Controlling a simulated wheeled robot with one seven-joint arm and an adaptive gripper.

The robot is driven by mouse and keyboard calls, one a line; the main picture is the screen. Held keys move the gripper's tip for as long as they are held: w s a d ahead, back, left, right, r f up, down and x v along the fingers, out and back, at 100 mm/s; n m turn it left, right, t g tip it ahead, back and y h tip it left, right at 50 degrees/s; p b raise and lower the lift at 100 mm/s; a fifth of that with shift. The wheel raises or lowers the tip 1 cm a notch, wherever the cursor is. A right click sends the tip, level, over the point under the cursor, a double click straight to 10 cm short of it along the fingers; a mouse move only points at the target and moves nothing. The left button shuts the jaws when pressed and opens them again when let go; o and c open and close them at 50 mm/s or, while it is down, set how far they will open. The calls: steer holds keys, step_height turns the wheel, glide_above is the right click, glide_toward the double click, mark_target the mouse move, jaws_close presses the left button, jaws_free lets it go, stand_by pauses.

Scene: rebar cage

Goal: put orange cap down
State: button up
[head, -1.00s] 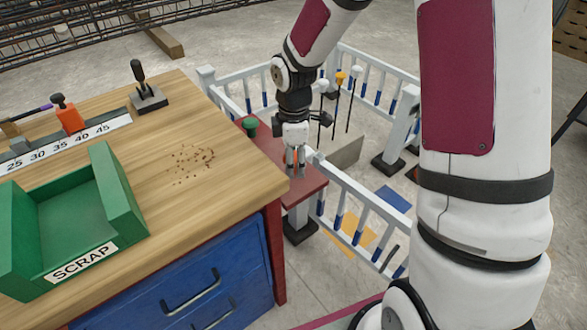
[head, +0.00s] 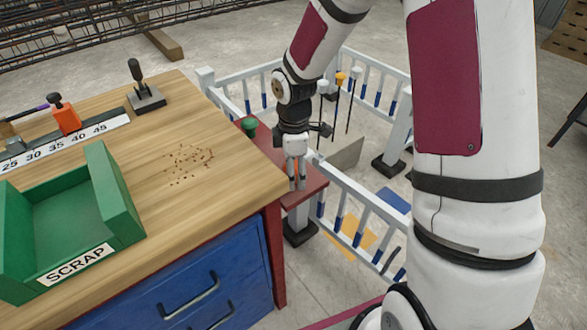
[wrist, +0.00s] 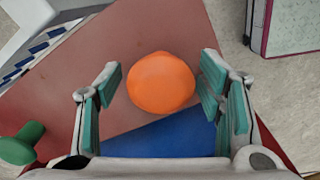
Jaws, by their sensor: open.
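The orange cap (wrist: 161,82) is seen from above in the wrist view, over a reddish-brown shelf (wrist: 190,30). My gripper (wrist: 162,88) is open, with a teal-padded finger on each side of the cap and a visible gap on both sides. In the head view my gripper (head: 297,184) is low at the shelf (head: 312,180) beside the workbench, and a bit of the orange cap (head: 296,167) shows between its fingers. The cap's underside is hidden, so I cannot tell exactly how it rests.
The wooden workbench (head: 235,160) holds a green SCRAP tray (head: 122,195). White railings (head: 355,205) and several upright rods with coloured tops stand behind the shelf.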

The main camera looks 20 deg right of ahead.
step_height(320, 180, up, 12)
steer(key=p, duration=0.4)
steer(key=s+d+r+m+h, duration=0.1)
steer(key=s+d+r+m, duration=0.1)
steer(key=s+r+m, duration=1)
steer(key=s+m, duration=0.1)
steer(key=s, duration=0.8)
steer(key=s+r+m+t+y, duration=0.1)
steer(key=s+r+m, duration=0.1)
steer(key=s, duration=0.9)
steer(key=shift+a+r+m, duration=0.25)
steer(key=shift+a+m, duration=0.15)
steer(key=shift+a, duration=0.05)
step_height(320, 180, up, 17)
steer(key=t+p, duration=0.3)
steer(key=p, duration=1.2)
